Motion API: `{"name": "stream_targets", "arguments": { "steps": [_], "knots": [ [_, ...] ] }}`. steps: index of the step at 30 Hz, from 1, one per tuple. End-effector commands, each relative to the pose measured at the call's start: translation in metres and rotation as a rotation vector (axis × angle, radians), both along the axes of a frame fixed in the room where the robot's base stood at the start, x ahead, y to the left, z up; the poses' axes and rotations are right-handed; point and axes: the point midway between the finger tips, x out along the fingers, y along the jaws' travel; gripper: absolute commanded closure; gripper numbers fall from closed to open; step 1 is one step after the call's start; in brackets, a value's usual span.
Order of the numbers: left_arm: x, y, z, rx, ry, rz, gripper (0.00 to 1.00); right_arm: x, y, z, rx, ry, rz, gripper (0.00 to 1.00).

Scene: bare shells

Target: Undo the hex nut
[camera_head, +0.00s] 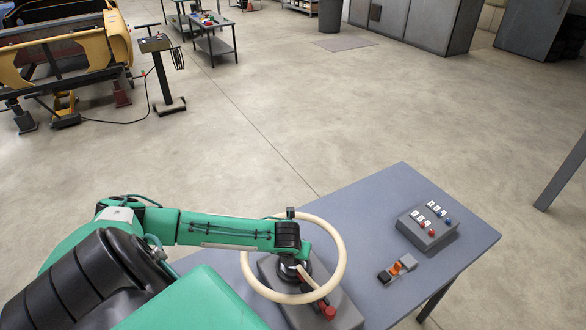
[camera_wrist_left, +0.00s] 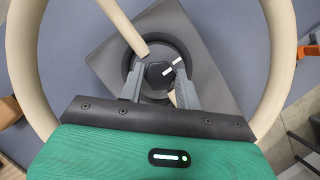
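The hex nut (camera_wrist_left: 157,76) is a dark hexagon at the hub of a cream handwheel (camera_wrist_left: 22,65). A small gap seems to show beside the nut; contact is unclear. In the head view the handwheel (camera_head: 340,240) sits on a grey base on the table, and my left gripper (camera_head: 293,268) points down at its hub, hiding the nut. My right gripper is not in view.
The blue-grey table (camera_head: 380,205) also holds a grey button box (camera_head: 428,228) and a small orange-and-grey switch (camera_head: 397,268), both right of the wheel. A red-knobbed lever (camera_head: 328,312) is at the wheel's near side.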

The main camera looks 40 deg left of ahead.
Motion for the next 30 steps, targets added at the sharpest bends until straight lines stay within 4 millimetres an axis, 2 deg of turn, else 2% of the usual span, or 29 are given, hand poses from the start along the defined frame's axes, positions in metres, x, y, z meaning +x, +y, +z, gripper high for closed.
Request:
{"name": "stream_targets", "arguments": {
  "steps": [8,14,30],
  "knots": [
    [0.0004,-0.0002,0.0002,0.000,0.000,0.019,0.89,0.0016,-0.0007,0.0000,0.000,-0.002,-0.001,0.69],
    [0.0009,-0.0011,0.0001,-0.001,-0.002,0.100,0.89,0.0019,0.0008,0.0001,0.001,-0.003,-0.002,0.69],
    [0.0036,-0.0029,0.0004,0.000,-0.001,0.577,0.89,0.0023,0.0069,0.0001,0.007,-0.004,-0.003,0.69]
  ]
}}
